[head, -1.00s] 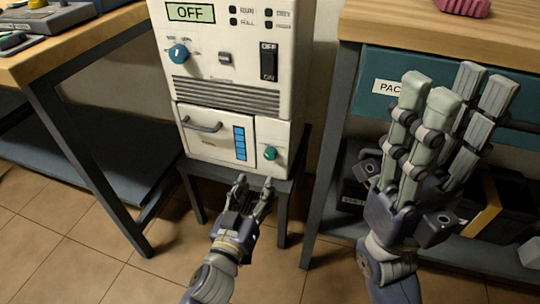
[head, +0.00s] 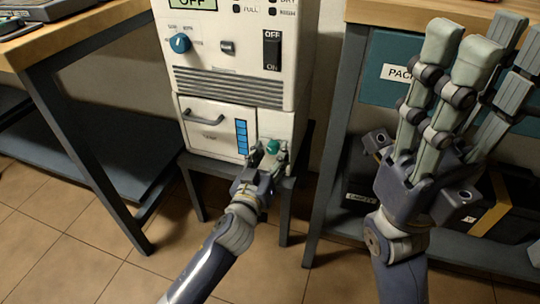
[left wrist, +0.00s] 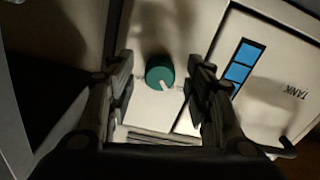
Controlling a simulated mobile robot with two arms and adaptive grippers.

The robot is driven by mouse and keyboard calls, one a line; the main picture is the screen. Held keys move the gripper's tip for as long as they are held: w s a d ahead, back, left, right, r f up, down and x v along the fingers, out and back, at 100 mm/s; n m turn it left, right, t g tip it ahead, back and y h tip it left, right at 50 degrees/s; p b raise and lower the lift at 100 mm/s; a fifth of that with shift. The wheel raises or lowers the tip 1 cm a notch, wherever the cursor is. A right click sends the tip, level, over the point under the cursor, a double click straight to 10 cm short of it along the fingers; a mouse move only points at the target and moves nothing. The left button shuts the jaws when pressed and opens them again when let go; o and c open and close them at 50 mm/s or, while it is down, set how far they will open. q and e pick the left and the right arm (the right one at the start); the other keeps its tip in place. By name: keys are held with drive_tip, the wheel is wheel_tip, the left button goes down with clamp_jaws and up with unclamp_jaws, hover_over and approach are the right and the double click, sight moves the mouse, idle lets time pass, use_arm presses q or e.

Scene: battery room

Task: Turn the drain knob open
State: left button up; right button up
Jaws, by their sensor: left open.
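The drain knob is a small green-teal knob (head: 272,147) with a white pointer mark, low on the right of the white machine (head: 205,170). In the left wrist view the knob (left wrist: 160,73) sits between the two open fingers, a little beyond or level with their tips; no contact shows. My left gripper (head: 268,158) is open and right at the knob, partly covering the area around it. My right gripper (head: 470,75) is raised at the right, fingers spread apart and empty, in front of the shelf unit.
Left of the knob is the tank door with a handle (head: 203,119) and a blue level strip (head: 241,138). A blue dial (head: 180,43) and an on/off switch (head: 272,50) are above. The machine stands on a dark stand (head: 190,163). Workbenches flank it on both sides.

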use_arm(q)
drive_tip(key=shift+c, duration=0.6)
drive_tip(key=c, duration=0.9)
drive_tip(key=shift+c, duration=0.3)
